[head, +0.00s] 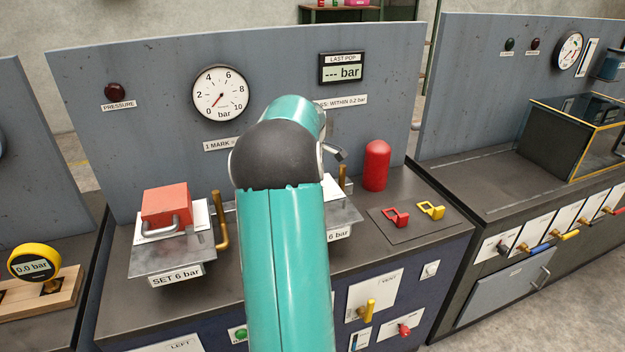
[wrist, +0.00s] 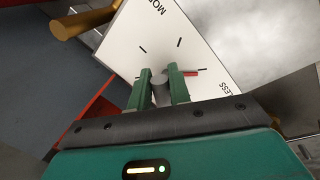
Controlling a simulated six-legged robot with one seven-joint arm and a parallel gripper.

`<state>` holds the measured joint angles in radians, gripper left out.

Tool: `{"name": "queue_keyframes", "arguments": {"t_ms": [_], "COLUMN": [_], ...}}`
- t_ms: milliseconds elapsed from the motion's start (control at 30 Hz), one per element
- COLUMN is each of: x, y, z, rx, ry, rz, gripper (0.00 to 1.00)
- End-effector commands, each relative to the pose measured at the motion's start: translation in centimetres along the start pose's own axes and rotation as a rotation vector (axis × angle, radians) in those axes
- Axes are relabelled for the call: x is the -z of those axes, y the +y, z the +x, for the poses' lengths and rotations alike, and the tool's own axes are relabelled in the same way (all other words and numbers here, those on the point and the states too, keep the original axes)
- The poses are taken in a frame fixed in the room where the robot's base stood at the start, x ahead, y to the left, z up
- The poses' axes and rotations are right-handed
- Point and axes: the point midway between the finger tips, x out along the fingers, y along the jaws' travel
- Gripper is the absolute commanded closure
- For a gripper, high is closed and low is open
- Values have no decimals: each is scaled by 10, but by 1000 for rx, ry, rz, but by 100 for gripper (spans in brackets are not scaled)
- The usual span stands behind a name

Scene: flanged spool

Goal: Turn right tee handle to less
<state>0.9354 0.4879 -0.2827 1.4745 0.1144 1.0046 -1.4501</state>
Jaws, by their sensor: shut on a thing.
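The right tee handle (wrist: 158,92) shows in the wrist view as a grey rounded bar between my two green fingers. My gripper (wrist: 162,76) is shut on it. The handle stands over a white dial plate (wrist: 125,45) with black tick marks, MORE at the top and LESS at the lower right. A red pointer (wrist: 190,73) sticks out to the right of the fingers, close to the rightmost visible tick. In the head view my arm hides the gripper, the handle and most of the right unit; a corner of its white plate (head: 332,190) shows.
A brass lever (head: 342,180) stands beside the right unit. The left unit has a red block (head: 166,205). The pressure gauge (head: 220,94) reads near 0.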

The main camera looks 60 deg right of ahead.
Motion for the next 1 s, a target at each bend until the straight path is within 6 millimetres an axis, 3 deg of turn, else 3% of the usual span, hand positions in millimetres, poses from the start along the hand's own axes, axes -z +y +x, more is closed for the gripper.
{"name": "queue_keyframes", "arguments": {"t_ms": [600,633,733,1000], "x": [4,4,4,2], "y": [2,2,2,1], "z": [-1,-1,-1,-1], "rx": [-8,-8,-6,-3], "ry": [16,16,15,13], "rz": [-54,-54,-53,-52], "gripper": [100,79,61,61]}}
